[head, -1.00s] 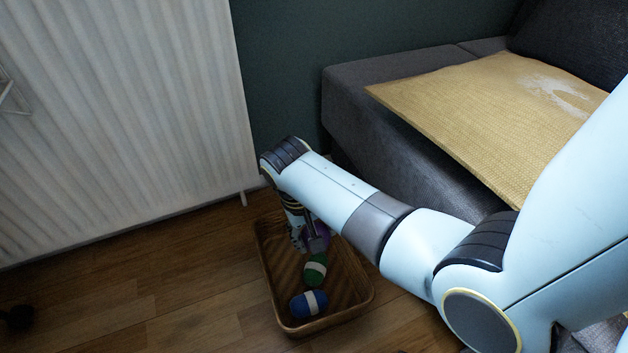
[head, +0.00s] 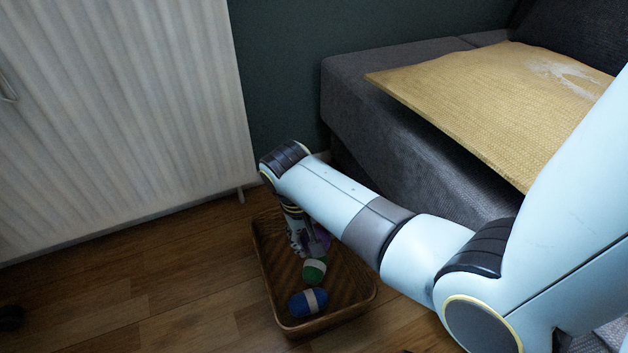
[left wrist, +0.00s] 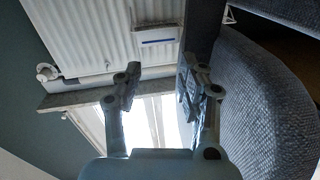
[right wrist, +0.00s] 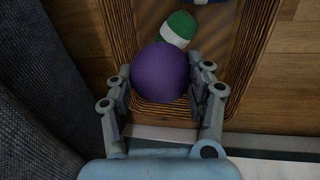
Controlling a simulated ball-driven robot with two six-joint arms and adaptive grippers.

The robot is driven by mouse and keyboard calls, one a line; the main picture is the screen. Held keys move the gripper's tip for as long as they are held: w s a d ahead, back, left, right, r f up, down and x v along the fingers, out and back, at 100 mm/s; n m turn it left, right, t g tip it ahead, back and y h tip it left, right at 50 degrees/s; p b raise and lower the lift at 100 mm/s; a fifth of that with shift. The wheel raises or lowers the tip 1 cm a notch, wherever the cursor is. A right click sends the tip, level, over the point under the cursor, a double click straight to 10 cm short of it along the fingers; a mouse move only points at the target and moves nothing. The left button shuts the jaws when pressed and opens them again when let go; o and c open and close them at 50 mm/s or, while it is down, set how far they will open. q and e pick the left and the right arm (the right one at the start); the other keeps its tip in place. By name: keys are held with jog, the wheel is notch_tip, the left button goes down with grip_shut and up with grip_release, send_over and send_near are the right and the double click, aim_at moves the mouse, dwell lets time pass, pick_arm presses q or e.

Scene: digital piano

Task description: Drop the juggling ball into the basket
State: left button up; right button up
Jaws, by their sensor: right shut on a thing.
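The purple juggling ball (right wrist: 161,82) is between the fingers of my right gripper (right wrist: 160,92), which is shut on it. In the head view the ball (head: 318,238) is partly hidden behind my right arm, and the gripper (head: 300,240) points down over the wicker basket (head: 285,322). The basket's slatted inside also shows in the right wrist view (right wrist: 120,20). Whether the ball touches the basket floor, I cannot tell. My left gripper (left wrist: 160,85) shows only in the left wrist view, its fingers apart with nothing between them.
A green-and-white yarn-like ball (head: 315,270) and a blue one with a pale band (head: 308,302) lie in the basket. A white radiator (head: 120,110) stands at the left. A grey sofa (head: 360,90) with a tan mat (head: 480,95) is behind. Wooden floor (head: 150,290) is free at the left.

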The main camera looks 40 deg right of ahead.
aim_at(303, 242)
pick_arm(q)
jog(key=shift+w+d+r, duration=0.1)
jog(key=shift+w+r, duration=0.1)
jog(key=shift+r, duration=0.45)
pick_arm(e)
jog(key=shift+f, duration=0.1)
jog(key=o, duration=1.3)
jog(key=v, duration=1.2)
